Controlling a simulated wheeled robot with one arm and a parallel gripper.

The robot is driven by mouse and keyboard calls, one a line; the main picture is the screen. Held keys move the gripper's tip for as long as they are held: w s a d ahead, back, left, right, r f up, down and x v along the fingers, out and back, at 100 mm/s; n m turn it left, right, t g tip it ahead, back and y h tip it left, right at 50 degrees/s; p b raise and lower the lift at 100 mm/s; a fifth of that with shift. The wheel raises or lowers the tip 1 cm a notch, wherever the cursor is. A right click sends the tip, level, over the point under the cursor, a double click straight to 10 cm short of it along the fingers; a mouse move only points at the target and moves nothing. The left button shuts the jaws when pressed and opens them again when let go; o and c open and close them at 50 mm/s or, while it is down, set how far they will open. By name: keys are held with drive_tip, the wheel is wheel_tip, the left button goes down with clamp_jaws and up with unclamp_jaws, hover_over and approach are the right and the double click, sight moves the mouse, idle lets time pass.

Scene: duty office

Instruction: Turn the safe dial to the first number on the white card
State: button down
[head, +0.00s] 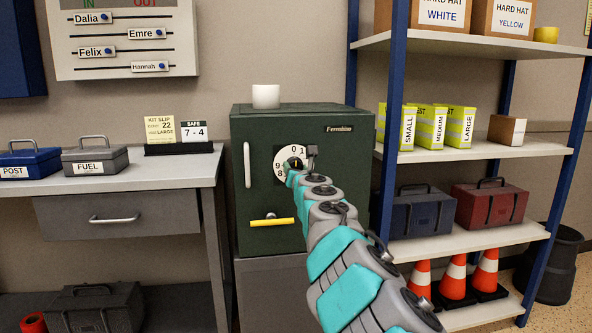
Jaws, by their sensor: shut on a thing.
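The dark green safe (258,195) stands in the middle of the head view. Its round white dial (287,153) is on the door, with 0, 1, 9 and 8 readable on its upper and left part. My gripper (295,164) is at the dial's centre, shut on its knob; the fingers are small and partly hidden. My arm covers the dial's lower right, so the numbers there are hidden. The white card (194,133) stands on the desk to the left and reads "SAFE 7 - 4".
A yellow handle (266,222) and an upright pale handle (247,165) are on the safe door. A white cup-like object (265,96) stands on top. A yellow kit slip (160,128) is beside the card. The blue-framed shelf (470,148) stands close on the right.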

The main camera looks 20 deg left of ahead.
drive_tip(key=shift+f+n+b, duration=0.1)
drive_tip(key=shift+n+b, duration=2.6)
drive_tip(key=shift+n, duration=12.7)
drive_tip(key=shift+c, duration=1.4)
unclamp_jaws()
